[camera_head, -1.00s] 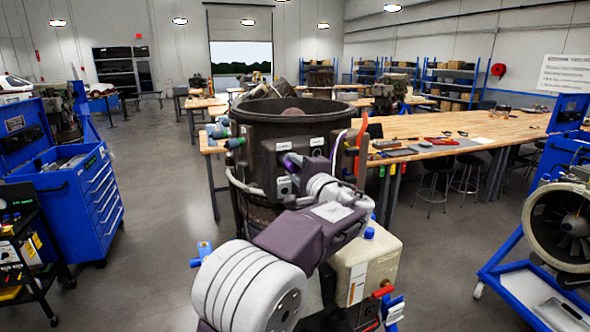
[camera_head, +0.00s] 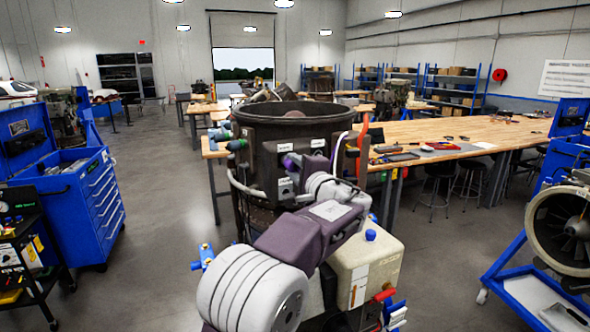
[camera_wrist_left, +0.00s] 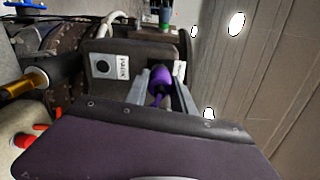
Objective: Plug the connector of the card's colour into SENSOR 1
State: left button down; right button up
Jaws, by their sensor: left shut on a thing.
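A purple connector (camera_wrist_left: 161,80) sits between the two fingers of my left gripper (camera_wrist_left: 162,96), which is shut on it. In the head view the purple connector (camera_head: 291,161) and my left gripper (camera_head: 304,172) are in front of the dark round casing (camera_head: 262,170). A second label (camera_wrist_left: 178,68) is partly hidden by a finger. Small white labels (camera_head: 292,143) on the casing are too small to read. I cannot make out the colour card.
A green connector (camera_head: 237,145) is at the casing's left side and also shows in the left wrist view (camera_wrist_left: 165,17). A cream box (camera_head: 372,258) stands below my arm.

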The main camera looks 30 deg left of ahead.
aim_at(295, 167)
pick_arm(q)
jog(key=c, duration=1.4)
grip_release()
jog(key=shift+r, duration=0.25)
jog(key=o, duration=0.4)
jog(key=shift+w+a, duration=0.1)
jog(key=shift+a, duration=0.1)
jog(key=shift+w+a+f, duration=0.25)
jog(key=shift+f, duration=0.05)
jog(key=shift+o, duration=0.8)
jog(key=shift+s+d+r, duration=0.1)
jog(key=shift+s+d, duration=0.1)
jog(key=shift+d, duration=0.05)
jog(key=shift+s+d+f+b, duration=0.2)
jog(key=shift+d+b, duration=0.1)
jog(key=shift+b, duration=0.1)
jog(key=shift+s+d+b, duration=0.4)
jog(key=shift+d+b, duration=0.05)
jog(key=shift+d, duration=0.15)
jog(key=b+v, duration=0.1)
jog(key=v, duration=0.3)
jog(key=shift+d+b, duration=0.1)
jog(key=shift+b, duration=0.25)
jog(key=shift+s+d+r, duration=0.1)
jog(key=shift+s+d, duration=0.1)
